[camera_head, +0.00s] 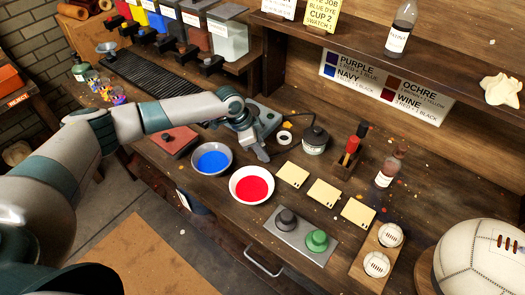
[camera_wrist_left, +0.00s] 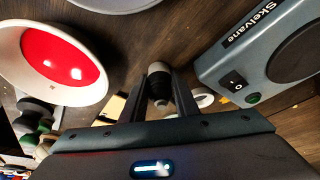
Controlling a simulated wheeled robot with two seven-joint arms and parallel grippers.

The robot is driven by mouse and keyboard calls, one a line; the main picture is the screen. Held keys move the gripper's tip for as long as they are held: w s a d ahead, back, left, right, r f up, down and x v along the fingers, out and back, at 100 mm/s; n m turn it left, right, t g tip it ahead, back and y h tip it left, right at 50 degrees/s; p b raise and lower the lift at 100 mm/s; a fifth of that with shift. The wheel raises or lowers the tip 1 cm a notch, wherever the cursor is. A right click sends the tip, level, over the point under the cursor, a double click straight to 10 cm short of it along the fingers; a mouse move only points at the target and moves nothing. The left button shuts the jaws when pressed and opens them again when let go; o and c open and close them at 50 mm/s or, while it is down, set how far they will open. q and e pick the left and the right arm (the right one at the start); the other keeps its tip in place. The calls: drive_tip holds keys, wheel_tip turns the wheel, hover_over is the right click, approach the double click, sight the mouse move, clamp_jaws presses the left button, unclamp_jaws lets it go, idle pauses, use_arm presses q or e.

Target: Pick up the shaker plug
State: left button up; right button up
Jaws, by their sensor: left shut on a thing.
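My left gripper (camera_head: 260,152) reaches down close to the tabletop, just in front of the grey shaker (camera_head: 268,117) and behind the red dye bowl. In the left wrist view its two fingers (camera_wrist_left: 161,92) are shut on a small dark cylindrical piece with a pale end, which looks like the shaker plug (camera_wrist_left: 158,84). The fingers hide the plug in the head view. The shaker, marked "Skelvane", shows in the left wrist view (camera_wrist_left: 240,72) with a black switch and a green button. My right gripper is not in view.
A red dye bowl (camera_head: 236,195) and a blue dye bowl (camera_head: 196,170) stand close to the gripper. A white ring (camera_head: 284,138) and a dark labelled container (camera_head: 314,142) are to its right. Pale cards (camera_head: 293,175) lie in front. A large white ball (camera_head: 478,258) is far right.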

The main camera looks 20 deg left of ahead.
sight(265, 146)
use_arm(q)
drive_tip(key=shift+r+b, duration=0.3)
drive_tip(key=shift+r, duration=0.1)
wheel_tip(265, 146, up, 3)
drive_tip(key=shift+s+d+r+b, duration=0.1)
drive_tip(key=shift+s+d+b, duration=0.05)
drive_tip(key=shift+b, duration=0.7)
drive_tip(key=s+d+r+b, duration=0.3)
drive_tip(key=s+d+r, duration=0.3)
drive_tip(key=s, duration=0.3)
drive_tip(key=shift+s+r, duration=0.15)
drive_tip(key=shift+r, duration=0.35)
drive_tip(key=s+a+r+n+t+y+b, duration=0.1)
drive_tip(key=a+r+n+y, duration=0.3)
drive_tip(key=n, duration=0.9)
drive_tip(key=shift+s+a+r+t+b, duration=0.2)
drive_tip(key=shift+a+r+t+b, duration=0.5)
drive_tip(key=shift+a, duration=1.1)
drive_tip(key=shift+w+f, duration=0.1)
drive_tip(key=shift+f, duration=0.15)
